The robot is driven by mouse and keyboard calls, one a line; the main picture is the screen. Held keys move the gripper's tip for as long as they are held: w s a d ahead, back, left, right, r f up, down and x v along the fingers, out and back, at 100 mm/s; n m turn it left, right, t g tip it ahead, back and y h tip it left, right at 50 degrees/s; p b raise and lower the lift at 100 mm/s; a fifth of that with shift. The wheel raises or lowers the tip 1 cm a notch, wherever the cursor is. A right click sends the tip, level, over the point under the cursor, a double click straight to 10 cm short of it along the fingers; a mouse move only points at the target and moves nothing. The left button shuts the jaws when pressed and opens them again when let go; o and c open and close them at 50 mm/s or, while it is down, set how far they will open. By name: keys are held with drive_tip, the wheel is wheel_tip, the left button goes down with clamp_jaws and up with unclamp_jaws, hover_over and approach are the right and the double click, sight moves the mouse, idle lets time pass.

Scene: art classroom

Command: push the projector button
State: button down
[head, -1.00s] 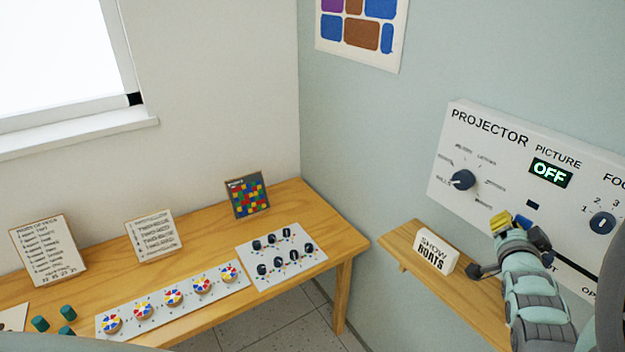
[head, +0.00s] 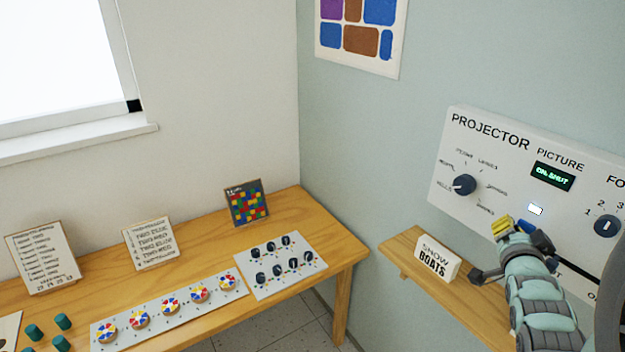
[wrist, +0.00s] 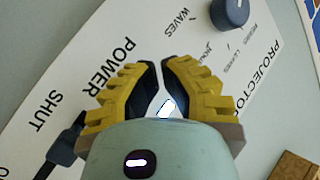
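The white projector panel (head: 480,190) is on the wall at the right. Its small button (head: 536,210) glows white below the green display (head: 552,176), which seems to read "ON SHUT". My gripper (head: 512,226), with yellow and dark fingers, is in front of the panel, just below and left of the button in the head view. In the wrist view my gripper's fingertips (wrist: 161,64) nearly meet with nothing held. The lit button (wrist: 167,108) shows in the gap between the fingers. I cannot tell whether they touch the panel.
A dark knob (head: 464,185) is on the panel's left and a focus dial (head: 606,225) on its right. A dark lever (wrist: 66,143) is near "SHUT". A wooden shelf (head: 400,243) with a "SHOW BOATS" sign (head: 437,258) is below. A table (head: 343,245) stands left.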

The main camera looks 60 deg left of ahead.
drive_tip(key=shift+s, duration=0.15)
drive_tip(key=s+p, duration=0.1)
drive_tip(key=s, duration=0.4)
drive_tip(key=shift+s, duration=0.4)
